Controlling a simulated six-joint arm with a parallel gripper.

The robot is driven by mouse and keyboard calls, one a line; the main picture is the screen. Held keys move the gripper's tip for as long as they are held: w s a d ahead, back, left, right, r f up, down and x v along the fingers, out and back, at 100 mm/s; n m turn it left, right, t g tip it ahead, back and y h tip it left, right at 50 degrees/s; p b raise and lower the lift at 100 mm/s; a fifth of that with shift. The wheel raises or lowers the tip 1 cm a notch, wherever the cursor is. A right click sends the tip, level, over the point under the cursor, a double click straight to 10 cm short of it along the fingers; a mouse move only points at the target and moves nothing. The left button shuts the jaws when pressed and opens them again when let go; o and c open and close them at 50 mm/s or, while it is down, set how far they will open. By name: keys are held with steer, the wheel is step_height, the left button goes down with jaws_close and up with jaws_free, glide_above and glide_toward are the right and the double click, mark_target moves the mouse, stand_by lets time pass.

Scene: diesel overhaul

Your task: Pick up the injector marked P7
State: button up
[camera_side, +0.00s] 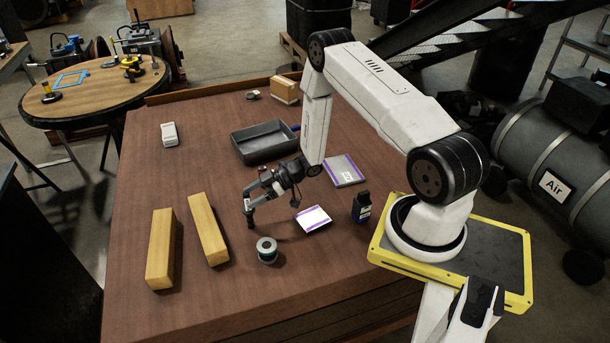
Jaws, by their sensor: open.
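My gripper (252,202) is open, low over the middle of the brown table (215,300), with its jaws toward the left. A small dark upright shape (249,214) shows at the jaws; I cannot tell whether it is a finger or an injector. No P7 mark can be read anywhere, and no injector can be made out for certain. The table right behind the gripper is partly hidden by my wrist.
Two yellow blocks (161,248) (208,230) lie to the left. A spool (267,251) stands in front, with a white-purple packet (313,219) and dark bottle (362,208) to the right. Behind are a dark tray (240,151), a grey-purple packet (343,170) and a white box (170,134).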

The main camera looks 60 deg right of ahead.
steer(key=shift+x, duration=2.05)
steer(key=shift+r, duration=0.1)
jaws_close()
